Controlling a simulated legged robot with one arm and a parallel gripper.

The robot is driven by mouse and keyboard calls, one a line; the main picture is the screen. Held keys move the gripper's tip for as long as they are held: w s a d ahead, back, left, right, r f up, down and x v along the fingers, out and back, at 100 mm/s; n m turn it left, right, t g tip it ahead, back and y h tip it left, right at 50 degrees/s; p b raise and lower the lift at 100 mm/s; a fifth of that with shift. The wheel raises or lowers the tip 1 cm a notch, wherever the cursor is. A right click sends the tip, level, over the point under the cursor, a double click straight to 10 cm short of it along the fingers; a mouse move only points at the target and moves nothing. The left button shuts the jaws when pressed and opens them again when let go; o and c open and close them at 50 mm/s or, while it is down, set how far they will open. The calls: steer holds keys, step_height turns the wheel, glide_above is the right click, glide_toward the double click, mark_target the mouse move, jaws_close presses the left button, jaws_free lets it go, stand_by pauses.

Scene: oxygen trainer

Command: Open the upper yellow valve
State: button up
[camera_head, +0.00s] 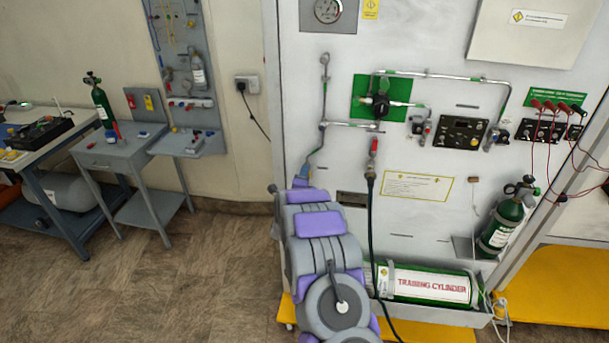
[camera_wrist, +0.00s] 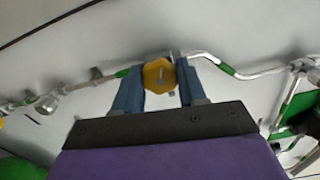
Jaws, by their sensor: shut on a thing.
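The upper yellow valve (camera_wrist: 158,76) is a yellow knob on a thin metal pipe, seen in the wrist view. My gripper (camera_wrist: 162,84) has its two blue fingers on either side of the knob, shut on it. In the head view my purple and grey arm reaches up to the left part of the white panel. My gripper (camera_head: 301,180) is small there, near the lower end of the left vertical pipe (camera_head: 323,105). The yellow valve is not clearly visible in the head view.
The white panel (camera_head: 445,215) carries pipes, a gauge (camera_head: 328,10), a green plate (camera_head: 400,88) and a black hose (camera_head: 370,230). A training cylinder (camera_head: 432,285) lies at its base. A grey side table (camera_head: 120,150) and open floor are to the left.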

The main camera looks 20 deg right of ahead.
steer(key=n+p, duration=0.4)
steer(key=n, duration=0.3)
steer(key=n+p, duration=0.4)
steer(key=n, duration=0.3)
steer(key=f+n+p, duration=0.1)
steer(key=n+p, duration=0.4)
steer(key=n, duration=0.3)
steer(key=shift+s, duration=0.15)
stand_by(0.5)
steer(key=o, duration=1)
steer(key=shift+o, duration=0.3)
steer(key=shift+r, duration=0.2)
